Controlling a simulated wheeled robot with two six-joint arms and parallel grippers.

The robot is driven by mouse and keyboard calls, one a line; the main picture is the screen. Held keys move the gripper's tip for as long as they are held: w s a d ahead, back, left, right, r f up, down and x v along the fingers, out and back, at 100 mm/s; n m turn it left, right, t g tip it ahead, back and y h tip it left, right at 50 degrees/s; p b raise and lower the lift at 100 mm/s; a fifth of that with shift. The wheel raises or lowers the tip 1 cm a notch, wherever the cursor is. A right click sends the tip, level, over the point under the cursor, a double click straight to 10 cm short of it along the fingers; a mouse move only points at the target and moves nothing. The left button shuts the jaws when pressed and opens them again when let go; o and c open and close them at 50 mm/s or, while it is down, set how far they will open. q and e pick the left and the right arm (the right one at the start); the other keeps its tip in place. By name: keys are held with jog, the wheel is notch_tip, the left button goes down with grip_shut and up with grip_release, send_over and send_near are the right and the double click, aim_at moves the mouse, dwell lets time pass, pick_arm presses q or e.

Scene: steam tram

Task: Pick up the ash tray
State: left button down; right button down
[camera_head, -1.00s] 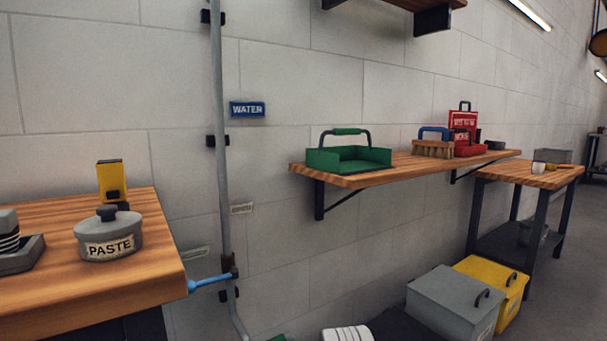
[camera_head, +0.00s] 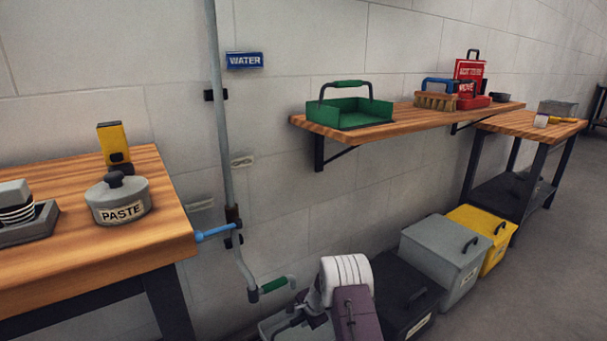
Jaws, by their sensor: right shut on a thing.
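A light grey, shallow tray-like thing (camera_head: 268,327), probably the ash tray, shows at the bottom edge, left of my right arm. Its lower part is cut off by the frame and no label on it can be read. My right gripper (camera_head: 299,311) is over its right side and shut on it. My white and purple right wrist hides part of that side. A green grip (camera_head: 273,285) on a short bar lies just above it; I cannot tell whether it belongs to the tray or the pipe. My left gripper is not in view.
A wooden bench at left (camera_head: 60,277) holds a paste pot (camera_head: 118,199). A wall shelf (camera_head: 372,132) carries a green handled tray (camera_head: 345,110) and a brush (camera_head: 437,101). Black (camera_head: 400,300), grey (camera_head: 440,255) and yellow (camera_head: 485,237) boxes stand right of my arm. Floor at right is clear.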

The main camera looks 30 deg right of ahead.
notch_tip(320, 180, up, 5)
jog(key=p, duration=0.3)
jog(key=shift+r+p, duration=0.1)
jog(key=shift+p, duration=0.3)
